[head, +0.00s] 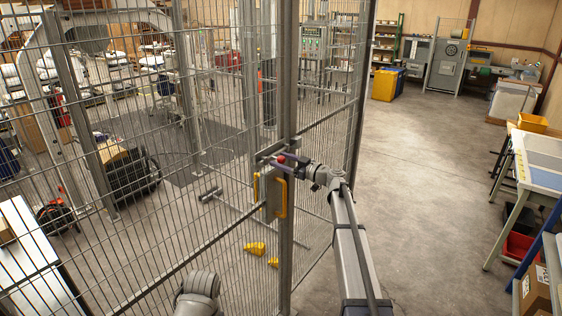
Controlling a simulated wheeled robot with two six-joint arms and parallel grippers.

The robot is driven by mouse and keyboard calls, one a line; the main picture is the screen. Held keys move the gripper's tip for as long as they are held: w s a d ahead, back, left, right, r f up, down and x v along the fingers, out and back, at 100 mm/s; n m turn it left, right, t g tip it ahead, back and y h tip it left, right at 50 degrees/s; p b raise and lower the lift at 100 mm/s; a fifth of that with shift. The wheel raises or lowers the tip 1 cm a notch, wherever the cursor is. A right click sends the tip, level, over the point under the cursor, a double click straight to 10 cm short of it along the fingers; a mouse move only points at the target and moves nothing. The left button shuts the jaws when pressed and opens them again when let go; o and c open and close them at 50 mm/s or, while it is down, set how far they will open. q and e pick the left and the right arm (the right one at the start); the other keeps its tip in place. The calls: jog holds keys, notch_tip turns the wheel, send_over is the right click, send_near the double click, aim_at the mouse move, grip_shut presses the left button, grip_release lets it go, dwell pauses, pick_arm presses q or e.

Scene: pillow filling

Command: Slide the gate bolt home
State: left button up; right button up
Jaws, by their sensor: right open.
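The mesh gate (150,200) with its grey posts fills the left and middle of the head view. At the post is a gate bolt with a red knob (281,158), above a latch plate with a yellow handle (281,197). My right gripper (290,164) is at the bolt, open, its fingertips close beside the red knob. I cannot tell whether they touch it. The gripper partly hides the bolt's bar, so how far the bolt sits in its keeper is unclear. A grey rounded part of my left arm shows at the bottom; its gripper is not visible.
Yellow pieces (254,248) lie on the floor behind the mesh. A workbench (535,165) with bins stands at the right, and a cardboard box (535,290) sits at the lower right. The concrete floor (430,170) between fence and bench is clear.

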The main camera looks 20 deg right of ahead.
jog(key=shift+w+a, duration=0.15)
jog(key=shift+w, duration=0.05)
grip_shut()
dwell(0.5)
dwell(0.8)
